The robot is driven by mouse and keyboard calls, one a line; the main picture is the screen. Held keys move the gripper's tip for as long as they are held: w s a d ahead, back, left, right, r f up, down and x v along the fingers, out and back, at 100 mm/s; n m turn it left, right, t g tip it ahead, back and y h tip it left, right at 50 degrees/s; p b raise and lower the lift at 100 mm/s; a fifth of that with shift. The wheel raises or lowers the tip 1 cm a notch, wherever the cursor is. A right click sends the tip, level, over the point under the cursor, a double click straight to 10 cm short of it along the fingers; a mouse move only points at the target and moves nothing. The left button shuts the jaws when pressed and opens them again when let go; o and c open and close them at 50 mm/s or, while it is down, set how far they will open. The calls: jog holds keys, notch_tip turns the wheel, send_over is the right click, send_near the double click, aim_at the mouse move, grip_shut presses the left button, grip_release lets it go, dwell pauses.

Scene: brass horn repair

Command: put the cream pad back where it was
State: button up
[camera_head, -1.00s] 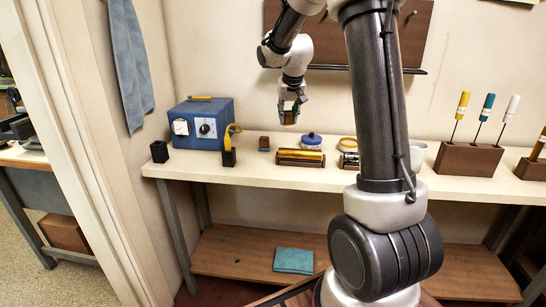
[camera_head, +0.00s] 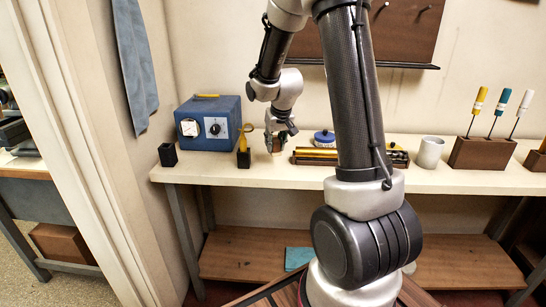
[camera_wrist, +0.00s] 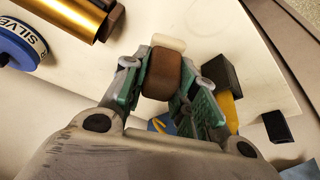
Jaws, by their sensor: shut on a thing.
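My gripper (camera_head: 279,138) is low over the bench, between the black holder with the yellow-handled tool and the gold roll. In the wrist view its fingers (camera_wrist: 162,82) are closed on the brown body (camera_wrist: 162,76) of a small piece. A cream part (camera_wrist: 169,43), which looks like the cream pad, shows at the far end of that body. A small brown shape (camera_head: 275,147) shows under the fingers at bench level. I cannot tell whether it is the held piece or a separate brown block, nor whether it touches the bench.
A blue box (camera_head: 209,123), a black cup (camera_head: 168,155) and the black holder (camera_head: 243,158) stand to the left. The gold roll (camera_wrist: 75,14) and a blue-lidded tin (camera_wrist: 18,45) are close on the other side. A white cup (camera_head: 430,152) and tool rack (camera_head: 480,153) stand right.

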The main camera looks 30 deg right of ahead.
aim_at(275, 153)
jog(key=shift+f, duration=2.35)
jog(key=o, duration=1)
jog(key=shift+f, duration=0.1)
jog(key=shift+c, duration=0.2)
jog(key=shift+r, duration=0.25)
jog(key=s+a+r+n, duration=0.1)
jog(key=s+a+r, duration=0.1)
jog(key=s+r, duration=0.7)
jog(key=s+a+r, duration=0.2)
jog(key=s+r, duration=0.6)
jog(key=r, duration=0.2)
jog(key=s+a+r+n+y, duration=0.1)
jog(key=s+a, duration=0.2)
jog(key=s, duration=1.1)
jog(key=shift+r, duration=0.35)
